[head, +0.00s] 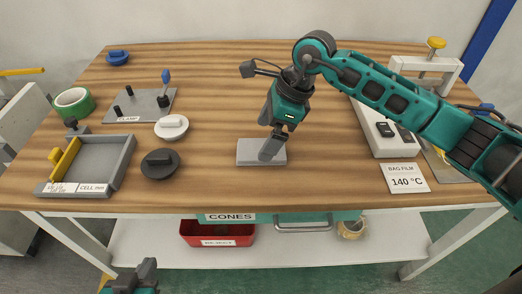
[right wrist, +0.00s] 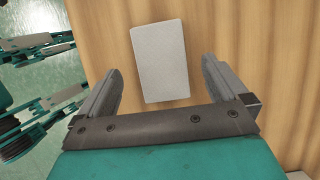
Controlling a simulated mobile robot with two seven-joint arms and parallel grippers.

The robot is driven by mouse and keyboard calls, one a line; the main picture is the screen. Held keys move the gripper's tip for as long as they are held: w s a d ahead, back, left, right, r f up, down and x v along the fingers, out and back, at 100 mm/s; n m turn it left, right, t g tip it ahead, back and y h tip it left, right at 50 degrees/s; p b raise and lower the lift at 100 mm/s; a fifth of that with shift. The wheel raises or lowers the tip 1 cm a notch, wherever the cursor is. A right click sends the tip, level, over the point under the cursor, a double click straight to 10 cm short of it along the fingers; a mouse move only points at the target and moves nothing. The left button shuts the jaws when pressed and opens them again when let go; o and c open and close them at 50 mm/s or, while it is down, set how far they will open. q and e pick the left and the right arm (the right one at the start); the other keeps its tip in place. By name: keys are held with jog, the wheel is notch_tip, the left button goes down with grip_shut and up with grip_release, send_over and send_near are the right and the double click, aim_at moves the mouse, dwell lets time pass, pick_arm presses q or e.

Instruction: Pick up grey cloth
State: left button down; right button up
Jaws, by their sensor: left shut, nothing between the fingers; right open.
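The grey cloth (head: 248,153) lies flat as a folded rectangle on the wooden table, near its front middle. In the right wrist view the cloth (right wrist: 160,58) lies just beyond the fingertips, roughly between their lines. My right gripper (head: 271,148) points down over the cloth and hides part of its right side in the head view. In the right wrist view the right gripper (right wrist: 162,78) is open with nothing between its fingers. I cannot tell its exact height above the cloth. My left gripper (head: 146,268) is shut and empty at the bottom, in front of the table.
A bag film card (head: 405,178) and a white machine (head: 372,130) stand to the right. The table around the cloth is clear.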

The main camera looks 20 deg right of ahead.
aim_at(256, 148)
jog(key=shift+x, duration=2.1)
jog(key=shift+w+a, duration=0.1)
jog(key=shift+a, duration=0.05)
jog(key=shift+c, duration=0.4)
jog(key=c, duration=1)
notch_tip(256, 148, up, 20)
jog(key=shift+r+p, duration=0.1)
jog(key=shift+p, duration=0.8)
